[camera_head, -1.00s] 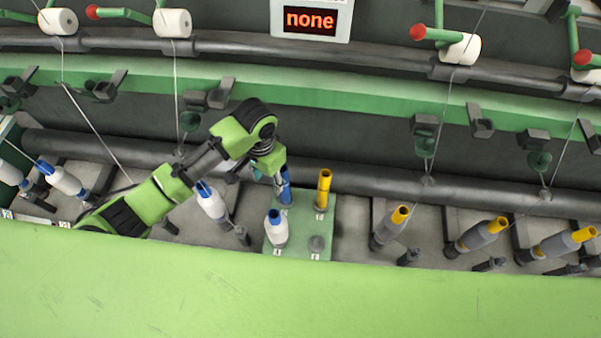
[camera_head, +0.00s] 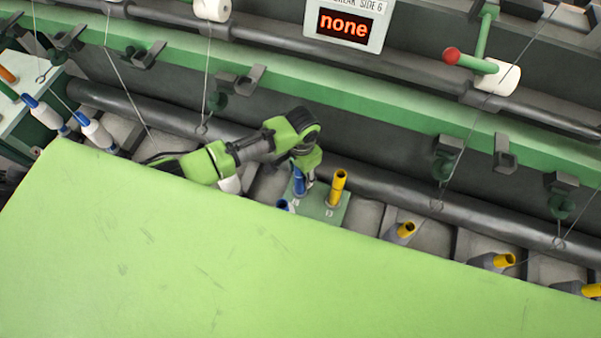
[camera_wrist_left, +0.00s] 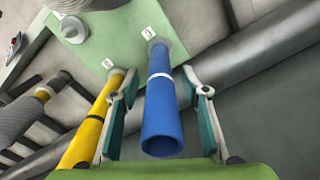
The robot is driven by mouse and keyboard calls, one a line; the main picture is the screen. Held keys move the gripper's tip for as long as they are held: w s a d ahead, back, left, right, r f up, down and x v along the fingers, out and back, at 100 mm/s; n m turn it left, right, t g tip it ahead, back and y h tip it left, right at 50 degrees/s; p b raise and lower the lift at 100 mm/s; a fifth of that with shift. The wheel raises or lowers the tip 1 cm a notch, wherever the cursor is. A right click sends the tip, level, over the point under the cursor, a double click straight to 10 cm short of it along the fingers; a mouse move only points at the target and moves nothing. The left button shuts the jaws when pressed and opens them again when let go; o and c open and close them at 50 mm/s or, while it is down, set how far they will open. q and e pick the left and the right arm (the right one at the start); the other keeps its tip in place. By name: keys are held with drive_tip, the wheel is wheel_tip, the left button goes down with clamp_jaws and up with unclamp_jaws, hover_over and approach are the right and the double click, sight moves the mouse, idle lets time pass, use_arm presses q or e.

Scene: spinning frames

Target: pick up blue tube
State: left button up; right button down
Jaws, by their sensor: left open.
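The blue tube (camera_head: 299,184) stands on a small green board (camera_head: 322,212). In the left wrist view the blue tube (camera_wrist_left: 161,105) lies between the two fingers of my left gripper (camera_wrist_left: 156,118), which is open around it with gaps on both sides. In the head view my left gripper (camera_head: 306,172) is right at the tube and partly hides it. A yellow tube (camera_head: 337,187) stands just to the right on the same board; it also shows in the left wrist view (camera_wrist_left: 85,135), just outside the left finger. My right gripper is not in view.
A wide light-green panel (camera_head: 190,250) fills the foreground and hides the board's near part. A dark roller (camera_head: 390,190) runs behind the tubes. Yellow-topped bobbins (camera_head: 404,231) stand at right, blue-topped bobbins (camera_head: 94,131) at left. Thin threads hang from above.

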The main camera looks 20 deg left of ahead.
use_arm(q)
drive_tip(key=shift+s+a, duration=0.1)
drive_tip(key=shift+c, duration=0.4)
drive_tip(key=c, duration=1.1)
